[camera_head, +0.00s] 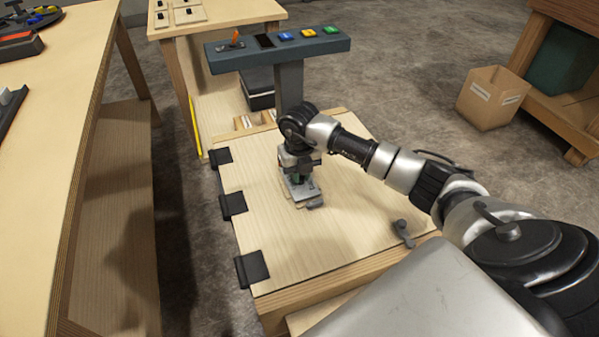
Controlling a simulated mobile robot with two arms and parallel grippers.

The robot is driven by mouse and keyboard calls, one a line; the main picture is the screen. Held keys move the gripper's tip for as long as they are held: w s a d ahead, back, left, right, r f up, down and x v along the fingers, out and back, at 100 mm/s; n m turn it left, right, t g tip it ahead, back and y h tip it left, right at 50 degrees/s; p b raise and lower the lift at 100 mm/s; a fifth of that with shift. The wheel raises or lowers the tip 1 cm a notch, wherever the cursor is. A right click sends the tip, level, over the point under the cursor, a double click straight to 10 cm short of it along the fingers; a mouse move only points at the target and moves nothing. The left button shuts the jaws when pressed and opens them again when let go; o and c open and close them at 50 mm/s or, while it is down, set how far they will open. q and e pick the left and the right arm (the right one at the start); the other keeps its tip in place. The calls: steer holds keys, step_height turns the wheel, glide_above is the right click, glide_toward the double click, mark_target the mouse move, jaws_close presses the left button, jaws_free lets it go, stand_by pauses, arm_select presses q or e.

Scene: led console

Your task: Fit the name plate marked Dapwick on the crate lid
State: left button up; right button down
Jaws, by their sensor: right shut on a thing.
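The wooden crate lid (350,235) lies flat, with black hinges along its left edge and a small dark grey latch (403,232) near its right front edge. My right gripper (299,184) is over the middle of the lid, shut on a light grey plate (303,190). The plate is low over the lid, and I cannot tell whether it touches it. Small pale pieces show beside and under the plate. Any marking on the plate is too small to read. My left gripper is not in view.
A console bar (280,48) with an orange lever and coloured buttons stands behind the lid. A wooden bench (80,130) runs along the left. A cardboard box (492,97) sits on the floor at the right. The lid's front left area is clear.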

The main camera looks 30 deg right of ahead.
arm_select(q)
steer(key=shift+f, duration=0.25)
arm_select(e)
steer(key=shift+f, duration=0.35)
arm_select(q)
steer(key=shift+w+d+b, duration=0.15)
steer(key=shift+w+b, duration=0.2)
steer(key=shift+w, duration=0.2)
arm_select(e)
steer(key=shift+f, duration=0.25)
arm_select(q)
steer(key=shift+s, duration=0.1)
arm_select(e)
steer(key=c, duration=1)
jaws_free()
step_height(320, 180, up, 10)
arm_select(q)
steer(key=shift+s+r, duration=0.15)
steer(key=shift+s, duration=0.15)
arm_select(e)
steer(key=shift+r, duration=0.45)
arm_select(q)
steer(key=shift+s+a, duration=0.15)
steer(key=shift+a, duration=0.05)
